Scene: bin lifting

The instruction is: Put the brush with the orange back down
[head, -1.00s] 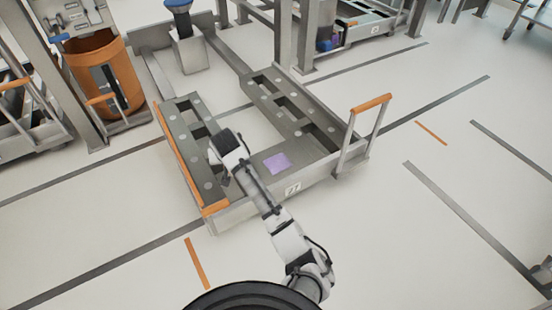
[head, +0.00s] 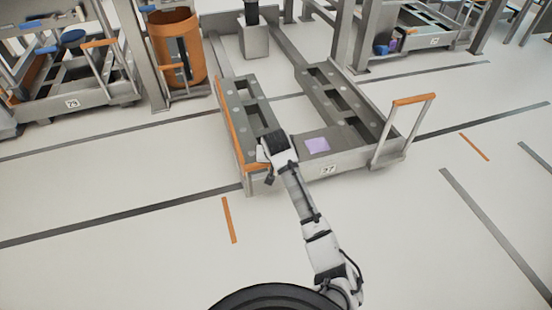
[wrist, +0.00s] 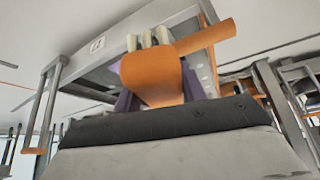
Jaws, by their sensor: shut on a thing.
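The brush with the orange back (wrist: 155,80) is in my gripper in the wrist view, with its pale bristles pointing up in the picture. An orange bar, seemingly its handle, runs to the right. In the head view my gripper (head: 274,143) is over the front left part of the grey cart (head: 300,178). I cannot tell how high the brush is above the cart.
A purple square (head: 317,145) lies on the cart's front plate. The cart has an orange-topped handle (head: 414,99) at the right and an orange strip along the left. An orange barrel (head: 178,48) and another cart (head: 75,102) stand behind left. The floor in front is clear.

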